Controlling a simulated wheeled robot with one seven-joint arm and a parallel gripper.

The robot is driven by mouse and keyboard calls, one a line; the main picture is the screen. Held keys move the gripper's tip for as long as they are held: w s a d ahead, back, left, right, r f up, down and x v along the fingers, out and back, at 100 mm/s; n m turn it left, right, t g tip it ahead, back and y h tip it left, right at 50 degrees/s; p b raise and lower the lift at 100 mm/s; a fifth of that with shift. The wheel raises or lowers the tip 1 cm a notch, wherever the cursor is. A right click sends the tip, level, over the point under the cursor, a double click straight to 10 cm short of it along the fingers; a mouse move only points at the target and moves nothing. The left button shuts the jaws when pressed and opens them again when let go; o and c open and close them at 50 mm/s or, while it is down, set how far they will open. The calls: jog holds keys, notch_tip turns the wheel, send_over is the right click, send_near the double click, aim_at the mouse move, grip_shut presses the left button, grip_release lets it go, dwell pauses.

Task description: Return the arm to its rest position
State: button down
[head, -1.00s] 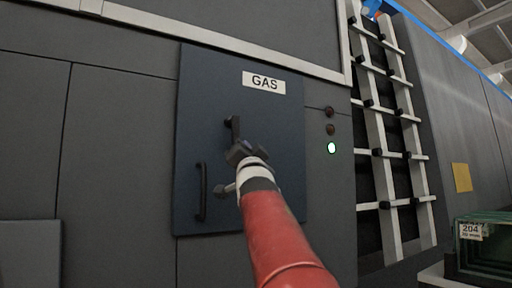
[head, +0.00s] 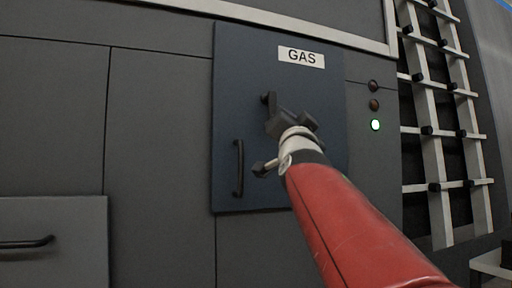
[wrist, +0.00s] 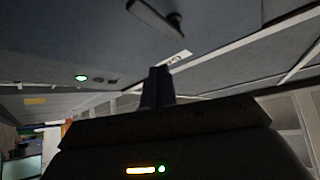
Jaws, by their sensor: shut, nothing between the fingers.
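My red and white arm reaches up from the lower right in the head view. My gripper (head: 287,118) is in front of the dark blue GAS panel (head: 230,75), just below and right of its upper black handle (head: 265,99). I cannot tell from the head view whether they touch. In the wrist view my gripper's fingers (wrist: 157,72) are together with nothing between them. A dark handle (wrist: 155,18) shows apart from and beyond the fingertips there. The panel looks closed.
A second black handle (head: 239,168) is at the panel's lower left. Indicator lamps, one lit green (head: 375,125), are right of the panel. A white ladder-like rack (head: 437,130) stands farther right. A grey drawer (head: 60,218) with a black handle is at lower left.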

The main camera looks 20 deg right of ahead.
jog(key=s+a+f+n+g+y, duration=0.1)
jog(key=a+f+n+g+y, duration=0.15)
jog(key=f, duration=0.55)
jog(key=s+a+f+n+g+y+p, duration=0.1)
jog(key=a+f+n+g+y, duration=0.2)
jog(key=f, duration=0.6)
jog(key=s+a+f+n+g+y, duration=0.1)
jog(key=a+f+n+y, duration=0.15)
jog(key=a+f, duration=0.4)
jog(key=s+a+f+n+g, duration=0.1)
jog(key=s+f+g, duration=0.2)
jog(key=s+f, duration=0.3)
jog(key=s+a+f+n+g+y+p, duration=0.1)
jog(key=s+f+g, duration=0.3)
jog(key=f, duration=0.9)
jog(key=s+a+f+n+g, duration=0.1)
jog(key=s+f+n+g, duration=0.1)
jog(key=s+f, duration=0.6)
notch_tip(320, 180, down, 2)
jog(key=shift+s+g+y, duration=0.15)
jog(key=shift+g+y, duration=0.15)
jog(key=shift+g, duration=0.35)
